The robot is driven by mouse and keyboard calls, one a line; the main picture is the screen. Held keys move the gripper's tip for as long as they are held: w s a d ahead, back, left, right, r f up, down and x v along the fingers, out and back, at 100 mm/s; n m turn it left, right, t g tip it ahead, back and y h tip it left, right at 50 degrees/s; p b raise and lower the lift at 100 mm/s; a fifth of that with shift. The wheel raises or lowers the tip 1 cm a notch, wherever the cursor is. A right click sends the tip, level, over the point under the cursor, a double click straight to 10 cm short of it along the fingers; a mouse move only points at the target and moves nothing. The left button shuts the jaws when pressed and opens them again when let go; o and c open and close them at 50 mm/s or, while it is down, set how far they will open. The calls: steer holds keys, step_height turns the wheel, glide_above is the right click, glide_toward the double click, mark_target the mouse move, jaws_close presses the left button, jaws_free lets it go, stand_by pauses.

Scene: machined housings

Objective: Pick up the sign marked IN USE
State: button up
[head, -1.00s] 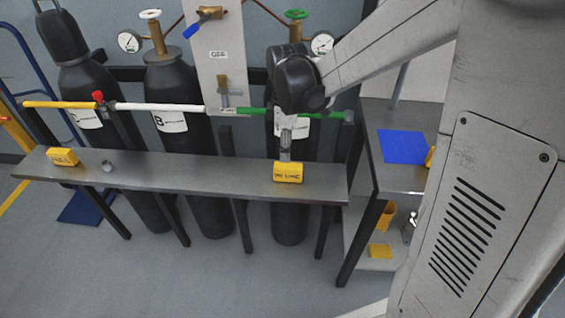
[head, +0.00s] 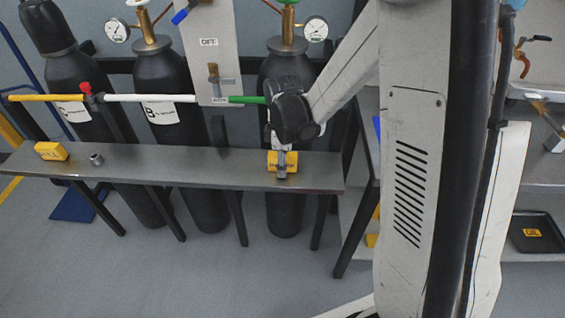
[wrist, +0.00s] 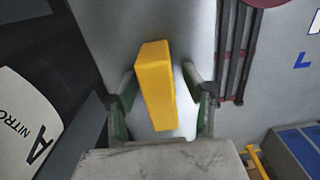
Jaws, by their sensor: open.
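The yellow sign (head: 291,158) stands near the right end of the grey shelf, its lettering now mostly covered by my gripper; it read IN USE a second ago. My gripper (head: 281,170) points down at the sign, partly in front of it. In the wrist view the yellow sign (wrist: 155,85) lies between the two spread fingers of my gripper (wrist: 160,78), with a gap visible on each side. The jaws are open and not closed on it.
Another yellow sign (head: 51,151) and a small metal fitting (head: 97,159) stand at the left of the shelf (head: 190,170). Dark gas cylinders (head: 190,90) stand behind it, one labelled A NITRO (wrist: 25,125) close by in the wrist view. A side bench stands at right.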

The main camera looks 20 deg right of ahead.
jaws_close()
steer(key=shift+r, duration=0.1)
stand_by(0.3)
